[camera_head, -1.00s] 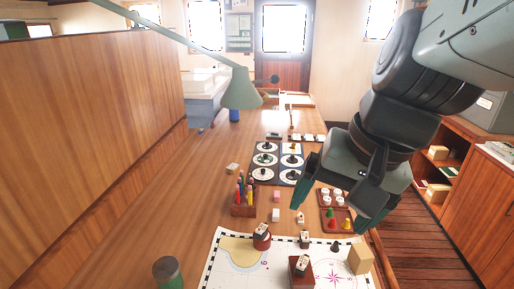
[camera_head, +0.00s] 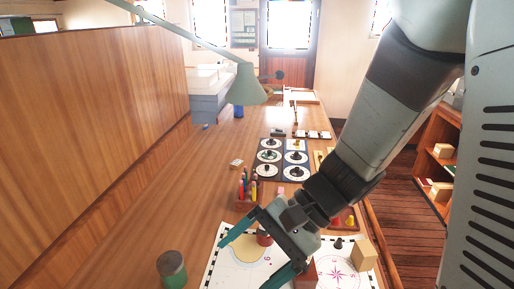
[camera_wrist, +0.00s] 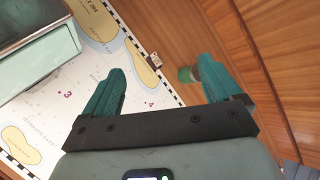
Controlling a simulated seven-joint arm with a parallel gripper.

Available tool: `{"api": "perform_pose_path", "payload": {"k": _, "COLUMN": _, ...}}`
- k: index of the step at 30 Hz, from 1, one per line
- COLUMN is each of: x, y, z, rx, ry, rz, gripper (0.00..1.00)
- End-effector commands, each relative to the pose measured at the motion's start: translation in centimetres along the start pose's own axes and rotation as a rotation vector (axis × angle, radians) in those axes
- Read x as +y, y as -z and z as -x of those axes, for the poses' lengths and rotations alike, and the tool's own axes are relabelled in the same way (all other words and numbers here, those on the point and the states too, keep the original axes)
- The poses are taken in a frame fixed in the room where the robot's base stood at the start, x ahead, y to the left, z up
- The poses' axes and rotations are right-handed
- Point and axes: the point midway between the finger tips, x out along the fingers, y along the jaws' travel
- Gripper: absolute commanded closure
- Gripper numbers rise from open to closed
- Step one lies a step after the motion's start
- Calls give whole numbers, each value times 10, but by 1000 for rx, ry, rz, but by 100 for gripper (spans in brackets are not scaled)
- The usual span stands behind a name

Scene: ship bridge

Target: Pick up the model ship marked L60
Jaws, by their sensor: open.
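My gripper (camera_head: 244,264) is open over the left part of the sea chart (camera_head: 226,276), with teal fingers spread and nothing between them. In the wrist view, the open gripper (camera_wrist: 160,72) shows the chart (camera_wrist: 85,120) on the left and bare wood on the right. A small dark-marked piece (camera_wrist: 155,60) lies at the chart's edge, beyond the fingertips. Small dark figures stand on white discs on the dark boards (camera_head: 282,160) farther back. I cannot read the mark L60 on anything, so I cannot tell which thing is that ship. My arm hides part of the chart.
A pen holder (camera_head: 247,196), a wooden block (camera_head: 363,254) and a red block (camera_head: 307,276) stand nearby. A green lamp (camera_head: 247,86) hangs over the table. Bare wood lies left.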

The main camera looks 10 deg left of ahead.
Motion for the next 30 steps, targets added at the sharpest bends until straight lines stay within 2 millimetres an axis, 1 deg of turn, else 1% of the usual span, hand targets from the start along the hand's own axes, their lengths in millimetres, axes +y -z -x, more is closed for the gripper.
{"api": "perform_pose_path", "payload": {"k": 1, "x": 1, "y": 8, "z": -15, "rx": -51, "ry": 43, "rz": -68, "gripper": 8}}
{"api": "perform_pose_path", "payload": {"k": 5, "x": -1, "y": 28, "z": -50, "rx": -140, "ry": 168, "rz": -235, "gripper": 8}}
{"api": "perform_pose_path", "payload": {"k": 10, "x": 9, "y": 59, "z": -96, "rx": -207, "ry": 315, "rz": -472, "gripper": 8}}
{"api": "perform_pose_path", "payload": {"k": 14, "x": 27, "y": 82, "z": -134, "rx": -221, "ry": 408, "rz": -665, "gripper": 8}}
{"api": "perform_pose_path", "payload": {"k": 15, "x": 34, "y": 89, "z": -145, "rx": -218, "ry": 432, "rz": -722, "gripper": 8}}
{"api": "perform_pose_path", "payload": {"k": 18, "x": 54, "y": 102, "z": -171, "rx": -200, "ry": 476, "rz": -850, "gripper": 8}}
{"api": "perform_pose_path", "payload": {"k": 21, "x": 72, "y": 110, "z": -190, "rx": -177, "ry": 504, "rz": -945, "gripper": 8}}
{"api": "perform_pose_path", "payload": {"k": 24, "x": 83, "y": 114, "z": -202, "rx": -158, "ry": 518, "rz": -1000, "gripper": 8}}
{"api": "perform_pose_path", "payload": {"k": 27, "x": 87, "y": 117, "z": -210, "rx": -150, "ry": 522, "rz": -1024, "gripper": 8}}
{"api": "perform_pose_path", "payload": {"k": 30, "x": 82, "y": 118, "z": -222, "rx": -150, "ry": 521, "rz": -1026, "gripper": 8}}
